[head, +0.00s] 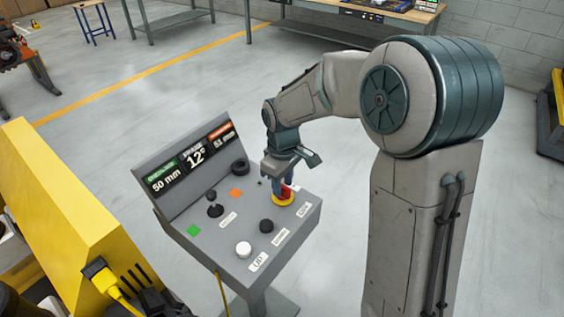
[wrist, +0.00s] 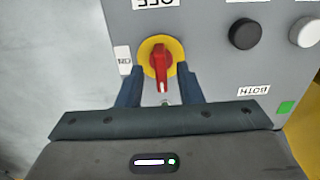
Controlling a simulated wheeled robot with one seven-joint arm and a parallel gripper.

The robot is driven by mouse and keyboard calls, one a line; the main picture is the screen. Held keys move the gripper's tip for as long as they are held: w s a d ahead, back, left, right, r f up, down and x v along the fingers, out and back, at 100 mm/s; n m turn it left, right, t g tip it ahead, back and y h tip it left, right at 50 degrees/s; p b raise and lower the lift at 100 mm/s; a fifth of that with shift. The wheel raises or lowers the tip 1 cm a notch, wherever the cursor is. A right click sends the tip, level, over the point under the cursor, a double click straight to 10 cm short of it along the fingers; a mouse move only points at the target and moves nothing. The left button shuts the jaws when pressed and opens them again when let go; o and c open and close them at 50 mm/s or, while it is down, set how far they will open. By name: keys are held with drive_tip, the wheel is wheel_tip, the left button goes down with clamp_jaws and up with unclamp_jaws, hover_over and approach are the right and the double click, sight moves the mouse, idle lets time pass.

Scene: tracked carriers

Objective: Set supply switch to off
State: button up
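The supply switch is a red rotary handle (wrist: 161,62) on a round yellow plate (wrist: 147,49), on the sloped grey panel. In the wrist view the handle stands nearly vertical, its white-marked end at the bottom. An upside-down OFF label (wrist: 154,3) is above the plate and an ON label (wrist: 123,59) is at its left. My gripper (wrist: 160,75) is open, with one dark blue finger on each side of the handle and gaps showing. In the head view my gripper (head: 282,183) is down at the switch and partly hides the red handle (head: 287,192).
The grey console (head: 224,259) also carries a black button (head: 266,226), a white button (head: 244,249), a black lever (head: 214,205) and a black knob (head: 240,166). A display (head: 191,158) stands along its back. A yellow machine (head: 75,215) is at the left.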

sight(283, 185)
wheel_tip(283, 185, up, 12)
drive_tip(key=shift+r, duration=0.2)
idle(0.4)
drive_tip(key=s+d+f+m+t, duration=0.1)
drive_tip(key=s+d+m, duration=0.4)
drive_tip(key=s+d, duration=0.2)
drive_tip(key=s+d+f+m+t, duration=0.2)
drive_tip(key=s+d+m, duration=0.3)
drive_tip(key=s, duration=0.7)
drive_tip(key=shift+d, duration=0.85)
drive_tip(key=shift+a, duration=0.15)
idle(0.8)
